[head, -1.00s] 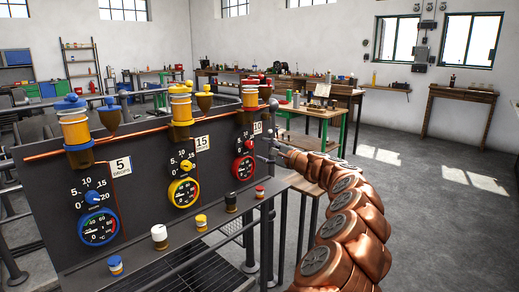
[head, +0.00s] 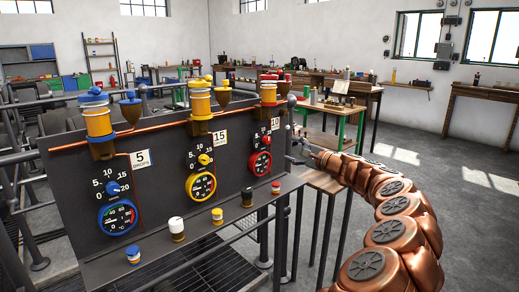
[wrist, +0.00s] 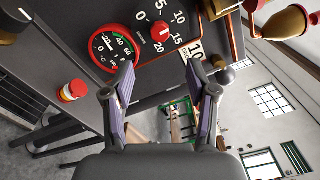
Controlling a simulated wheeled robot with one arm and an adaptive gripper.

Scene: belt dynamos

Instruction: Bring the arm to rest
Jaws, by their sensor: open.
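My copper-coloured segmented arm (head: 385,232) reaches in from the lower right in the head view and bends toward the right end of a dark panel (head: 228,172). My gripper (head: 295,146) is small there, beside the panel's right edge. In the wrist view my gripper (wrist: 162,78) has its two fingers spread, with nothing between them. Beyond the fingers are the red knob (wrist: 160,31), the red-rimmed gauge (wrist: 113,54) and the "10" label (wrist: 195,72). I cannot tell how far the fingertips are from the panel.
The panel also carries a blue gauge (head: 118,217) and a yellow gauge (head: 201,187), with lubricator cups above. Several small jars, including a white-capped one (head: 176,228), stand on the ledge below. A wooden table (head: 330,183) stands behind my arm. The floor at right is clear.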

